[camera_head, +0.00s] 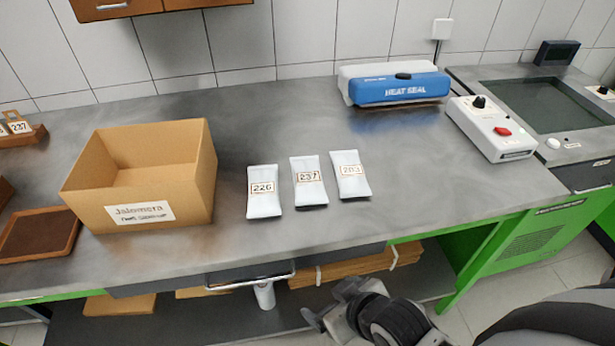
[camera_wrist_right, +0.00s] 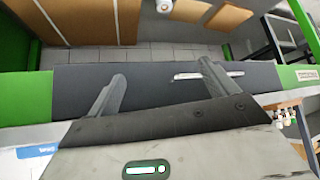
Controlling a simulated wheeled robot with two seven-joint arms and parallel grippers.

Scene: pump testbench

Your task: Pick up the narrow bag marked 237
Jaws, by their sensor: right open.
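The narrow white bag marked 237 (camera_head: 309,182) lies on the grey worktop, between the bag marked 226 (camera_head: 263,191) on its left and the bag marked 203 (camera_head: 350,175) on its right. The three bags are apart from one another. My right gripper (camera_head: 335,318) is low at the front, below the worktop edge and away from the bags. In the right wrist view its two fingers (camera_wrist_right: 162,84) are spread with nothing between them. No bag shows in that view. My left gripper is not in view.
An open cardboard box (camera_head: 190,180) stands left of the bags, with a brown tray (camera_head: 68,226) beyond it. A blue heat sealer (camera_head: 400,88) is at the back, and a white control box (camera_head: 490,130) is to the right. The worktop right of the bags is clear.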

